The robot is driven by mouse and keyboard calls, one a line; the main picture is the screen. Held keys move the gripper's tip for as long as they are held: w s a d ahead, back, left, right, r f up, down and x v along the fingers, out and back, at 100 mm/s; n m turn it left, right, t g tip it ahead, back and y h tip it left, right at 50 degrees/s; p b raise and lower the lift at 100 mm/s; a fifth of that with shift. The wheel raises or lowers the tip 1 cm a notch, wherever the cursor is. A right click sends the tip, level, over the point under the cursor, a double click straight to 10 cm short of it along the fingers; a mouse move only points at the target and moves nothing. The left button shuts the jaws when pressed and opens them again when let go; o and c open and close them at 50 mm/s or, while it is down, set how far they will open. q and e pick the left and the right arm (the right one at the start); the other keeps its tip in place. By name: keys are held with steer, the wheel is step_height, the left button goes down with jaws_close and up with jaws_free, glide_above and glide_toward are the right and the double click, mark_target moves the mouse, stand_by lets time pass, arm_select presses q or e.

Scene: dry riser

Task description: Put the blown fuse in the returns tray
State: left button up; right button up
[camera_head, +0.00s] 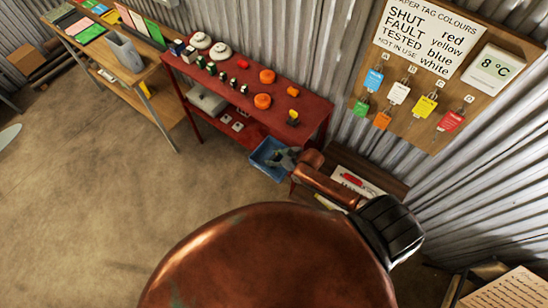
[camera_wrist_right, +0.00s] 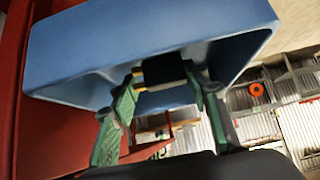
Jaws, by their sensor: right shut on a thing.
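A blue tray (camera_head: 262,162), which fits the returns tray, is by the front right end of the red bench. In the wrist view the tray (camera_wrist_right: 150,38) fills the upper part. My right gripper (camera_head: 285,158) is at the tray's right side in the head view. In the wrist view my right gripper (camera_wrist_right: 165,84) has its green fingers shut on a dark block with a yellowish edge (camera_wrist_right: 165,68), seemingly the fuse, against the tray's opening. I cannot tell whether the block touches the tray. In the head view the block is hidden. My left gripper is not in view.
The red bench (camera_head: 225,110) holds orange, white, black and green parts. A wooden table (camera_head: 150,72) stands to its left. A tag board (camera_head: 470,75) hangs on the corrugated wall. A low brown box (camera_head: 355,160) is right of the tray.

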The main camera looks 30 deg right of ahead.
steer(key=shift+f, duration=0.1)
steer(key=shift+f, duration=0.1)
steer(key=shift+f, duration=0.15)
steer(key=o, duration=1)
steer(key=shift+r, duration=0.3)
steer(key=v, duration=1.2)
